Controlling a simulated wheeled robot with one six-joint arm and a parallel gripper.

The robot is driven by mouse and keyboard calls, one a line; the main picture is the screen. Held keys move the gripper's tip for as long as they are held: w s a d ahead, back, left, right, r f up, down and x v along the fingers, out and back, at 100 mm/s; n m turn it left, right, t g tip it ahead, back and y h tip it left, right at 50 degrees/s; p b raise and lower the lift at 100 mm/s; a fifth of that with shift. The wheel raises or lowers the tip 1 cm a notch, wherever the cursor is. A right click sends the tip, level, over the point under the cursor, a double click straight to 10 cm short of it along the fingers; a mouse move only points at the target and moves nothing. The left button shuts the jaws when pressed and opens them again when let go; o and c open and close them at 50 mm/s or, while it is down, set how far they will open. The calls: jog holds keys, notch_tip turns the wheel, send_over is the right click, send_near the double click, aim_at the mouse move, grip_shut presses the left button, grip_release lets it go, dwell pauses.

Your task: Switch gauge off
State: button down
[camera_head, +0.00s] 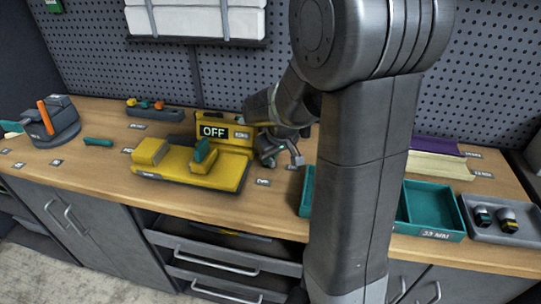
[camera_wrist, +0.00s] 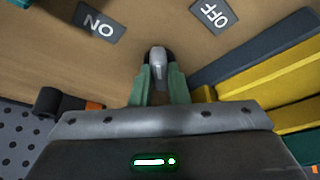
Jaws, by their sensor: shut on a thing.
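A yellow box (camera_head: 240,133) with a black panel reading OFF stands at the back of the bench, left of my arm. My gripper (camera_head: 292,150) is low over the bench to its right, partly hidden by my own arm. In the wrist view my gripper (camera_wrist: 158,88) has its green fingers around a small grey lever (camera_wrist: 158,58) with a rounded end. An ON label (camera_wrist: 97,26) lies to one side of the lever and an OFF label (camera_wrist: 214,14) to the other. The lever points between them. I cannot tell which part is called the gauge.
A yellow fixture (camera_head: 180,178) with a teal piece lies left of my gripper. A teal tray (camera_head: 433,235) and a grey tray (camera_head: 485,234) are at the right. A grey stand (camera_head: 52,125) with an orange handle is at the far left. A perforated wall stands behind.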

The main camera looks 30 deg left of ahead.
jog(key=m+b, duration=0.1)
jog(key=m, duration=0.1)
jog(key=m+t+h+b, duration=0.1)
jog(key=m, duration=0.1)
jog(key=shift+s+a+f+m+t+b, duration=0.1)
jog(key=shift+f+m+t+b, duration=0.05)
jog(key=shift+m+t+b, duration=0.15)
jog(key=shift+m+t+h+b, duration=0.3)
jog(key=shift+m+h+b, duration=0.2)
jog(key=shift+m+b, duration=0.85)
jog(key=shift+r+m, duration=0.2)
jog(key=shift+m, duration=0.05)
jog(key=c, duration=1.4)
grip_release()
jog(key=shift+s, duration=0.1)
jog(key=p+v, duration=0.1)
jog(key=v, duration=1.2)
jog(key=shift+r, duration=0.4)
jog(key=shift+f, duration=0.1)
